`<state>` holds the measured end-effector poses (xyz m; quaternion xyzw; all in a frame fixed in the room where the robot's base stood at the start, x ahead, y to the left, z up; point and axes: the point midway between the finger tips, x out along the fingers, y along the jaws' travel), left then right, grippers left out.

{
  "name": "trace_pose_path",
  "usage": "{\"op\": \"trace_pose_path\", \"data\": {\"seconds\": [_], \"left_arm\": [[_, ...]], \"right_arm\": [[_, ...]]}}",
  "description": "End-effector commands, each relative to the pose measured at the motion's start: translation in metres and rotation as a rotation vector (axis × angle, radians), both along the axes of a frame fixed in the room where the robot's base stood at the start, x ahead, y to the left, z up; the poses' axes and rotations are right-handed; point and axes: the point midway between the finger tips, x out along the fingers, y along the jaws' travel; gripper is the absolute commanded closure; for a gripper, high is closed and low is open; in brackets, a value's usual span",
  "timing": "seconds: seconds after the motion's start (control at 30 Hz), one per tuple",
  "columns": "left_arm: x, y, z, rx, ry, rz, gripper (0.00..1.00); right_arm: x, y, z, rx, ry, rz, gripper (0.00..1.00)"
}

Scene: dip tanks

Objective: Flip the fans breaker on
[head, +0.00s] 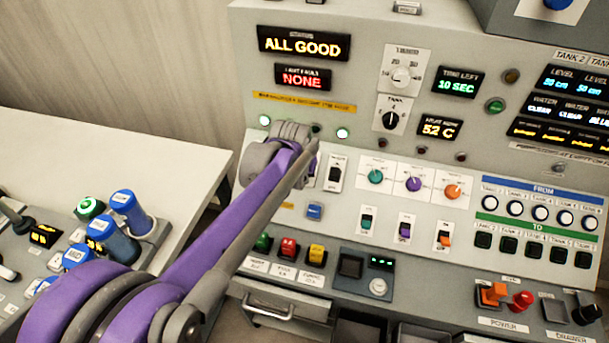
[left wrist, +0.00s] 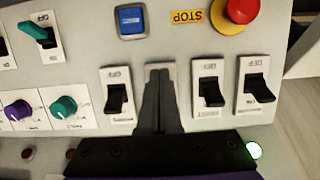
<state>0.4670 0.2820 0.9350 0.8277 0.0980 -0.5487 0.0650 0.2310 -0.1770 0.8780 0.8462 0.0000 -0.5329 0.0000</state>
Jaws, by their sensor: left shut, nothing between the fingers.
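A row of black breaker switches on white plates runs along the console panel. In the left wrist view, which shows the panel upside down, one switch (left wrist: 117,98) is left of my left gripper (left wrist: 160,75), and two more, a near one (left wrist: 208,95) and a far one (left wrist: 257,90), are to its right. My left gripper is shut and empty, its fingertips over another switch plate and hiding its lever. I cannot read which breaker is the fans one. In the head view my left arm covers most of the row; the rightmost switch (head: 335,174) shows. My right gripper is out of view.
A red stop button (left wrist: 241,10) and a blue button (left wrist: 131,20) sit close to the breakers. Lit lamps (head: 343,133) are above the row. Colored knobs (head: 375,177) and toggles (head: 366,220) stand to the right. A pale table (head: 110,160) is at left.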

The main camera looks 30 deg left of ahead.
Motion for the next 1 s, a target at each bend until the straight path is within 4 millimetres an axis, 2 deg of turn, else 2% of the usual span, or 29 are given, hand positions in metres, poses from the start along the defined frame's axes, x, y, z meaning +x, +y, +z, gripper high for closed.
{"op": "trace_pose_path", "data": {"seconds": [0.7, 1.0], "left_arm": [[0.017, 0.004, 0.005, 0.0, -0.001, 0.0, 1.0], [0.003, 0.001, 0.013, 0.0, -0.001, 0.0, 1.0]], "right_arm": [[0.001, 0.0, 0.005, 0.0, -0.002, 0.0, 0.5], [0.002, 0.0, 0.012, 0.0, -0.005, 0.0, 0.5]]}}
